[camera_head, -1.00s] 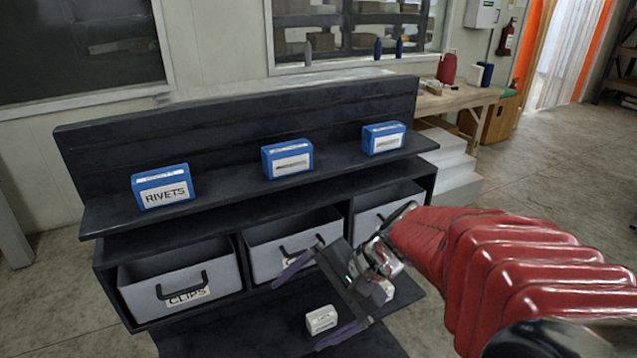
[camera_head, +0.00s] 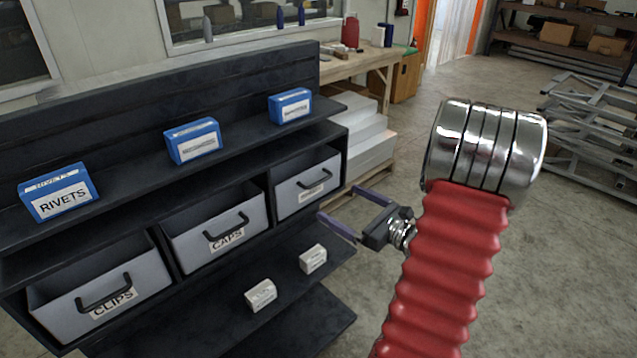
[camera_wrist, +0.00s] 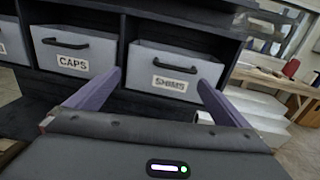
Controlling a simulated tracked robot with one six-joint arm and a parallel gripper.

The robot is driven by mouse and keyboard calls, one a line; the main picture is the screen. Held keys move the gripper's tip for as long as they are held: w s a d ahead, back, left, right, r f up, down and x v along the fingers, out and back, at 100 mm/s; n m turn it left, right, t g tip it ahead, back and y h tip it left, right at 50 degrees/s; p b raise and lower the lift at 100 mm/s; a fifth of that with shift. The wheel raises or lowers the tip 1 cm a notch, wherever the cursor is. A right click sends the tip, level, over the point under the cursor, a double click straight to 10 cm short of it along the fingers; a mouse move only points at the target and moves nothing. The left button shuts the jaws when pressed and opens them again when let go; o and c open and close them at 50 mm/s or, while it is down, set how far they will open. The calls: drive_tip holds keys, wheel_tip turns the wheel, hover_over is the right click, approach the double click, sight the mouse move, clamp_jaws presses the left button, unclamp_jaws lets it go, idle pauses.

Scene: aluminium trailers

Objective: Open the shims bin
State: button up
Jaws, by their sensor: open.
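The shims bin (camera_head: 308,184) is the grey bin at the right end of the dark shelf's row, with a black handle and a white label. In the wrist view the shims bin (camera_wrist: 174,70) shows its SHIMS label, straight ahead between my fingers. It sits in its compartment with its front near the shelf face. My gripper (camera_head: 344,214) is open and empty, in front of the shelf and a little below and right of the shims bin's handle. In the wrist view my gripper's purple fingers (camera_wrist: 155,92) stand apart, with the handle beyond them.
The caps bin (camera_head: 215,232) and clips bin (camera_head: 100,295) are to the left. Blue boxes, such as the rivets box (camera_head: 60,193), stand on the upper shelf. Two small white boxes (camera_head: 262,294) lie on the lower shelf. White steps (camera_head: 368,150) and a wooden bench (camera_head: 372,72) stand behind, right.

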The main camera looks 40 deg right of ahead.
sight(320, 182)
drive_tip(key=d, duration=0.1)
drive_tip(key=s+d+m+h, duration=0.1)
drive_tip(key=d, duration=0.1)
drive_tip(key=shift+s+f+m, duration=0.15)
drive_tip(key=shift+f+m, duration=0.15)
drive_tip(key=shift+f, duration=0.05)
drive_tip(key=shift+a, duration=0.1)
drive_tip(key=w, duration=1.4)
drive_tip(key=shift+a, duration=0.2)
drive_tip(key=shift+c, duration=0.6)
